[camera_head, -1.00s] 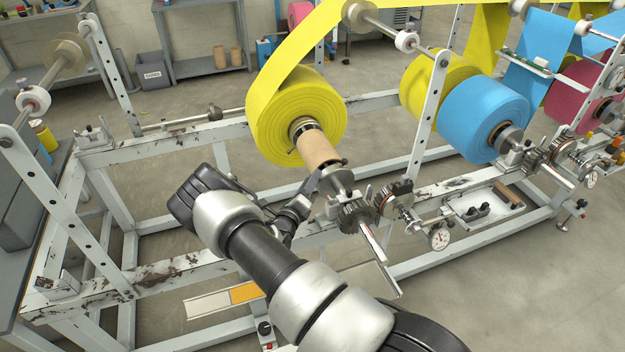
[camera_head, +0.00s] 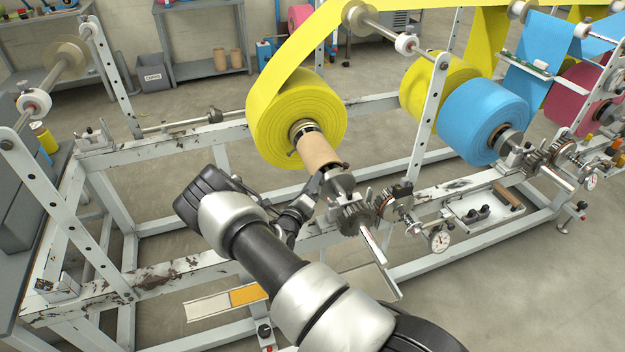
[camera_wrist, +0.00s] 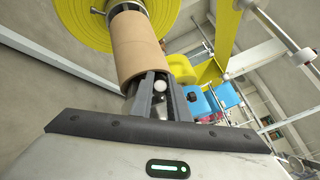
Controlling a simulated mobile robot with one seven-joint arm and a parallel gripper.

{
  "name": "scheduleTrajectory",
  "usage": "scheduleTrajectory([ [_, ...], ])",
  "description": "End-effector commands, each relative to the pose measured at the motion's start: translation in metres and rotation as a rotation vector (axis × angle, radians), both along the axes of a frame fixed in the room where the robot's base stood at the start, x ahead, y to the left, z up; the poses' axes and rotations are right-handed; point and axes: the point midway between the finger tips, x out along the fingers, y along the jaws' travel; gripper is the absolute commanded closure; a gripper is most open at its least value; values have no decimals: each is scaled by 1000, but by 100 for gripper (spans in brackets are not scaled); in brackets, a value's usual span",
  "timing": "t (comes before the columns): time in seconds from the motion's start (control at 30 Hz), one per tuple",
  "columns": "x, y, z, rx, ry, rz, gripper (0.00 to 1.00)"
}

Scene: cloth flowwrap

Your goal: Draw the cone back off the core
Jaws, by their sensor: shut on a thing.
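The brown cardboard core (camera_head: 317,150) sticks out of the yellow roll (camera_head: 280,122) on the near shaft; it also shows in the wrist view (camera_wrist: 135,48). The metal cone (camera_head: 340,182) is at the core's near end, in line with it. My gripper (camera_head: 319,184) reaches in from the left, at the cone beside the core's end. In the wrist view my gripper's dark fingers (camera_wrist: 160,92) are shut around a metal part with a pale round end, just below the core's edge. The fingers hide most of the cone there, so I cannot tell the gap between cone and core.
A toothed metal collar (camera_head: 357,217) and a dial gauge (camera_head: 439,238) lie to the right of the cone. The white frame rail (camera_head: 180,268) runs below my arm. A blue roll (camera_head: 485,118) stands to the right. Open floor shows in front of the frame.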

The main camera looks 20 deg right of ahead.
Motion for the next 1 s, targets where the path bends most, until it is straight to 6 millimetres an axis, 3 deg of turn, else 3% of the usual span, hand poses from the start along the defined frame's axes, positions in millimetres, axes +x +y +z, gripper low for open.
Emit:
scheduleTrajectory([
  [0.1,-23,0,1,-1,11,-1,100],
  [0.2,-33,-1,0,0,9,-1,100],
  [0.47,-35,-1,-2,1,7,-3,100],
  [0.5,-35,-1,-2,1,7,-3,83],
  [0.6,-35,-2,-2,0,6,-4,66],
  [1.0,-38,4,-1,0,5,0,66],
])
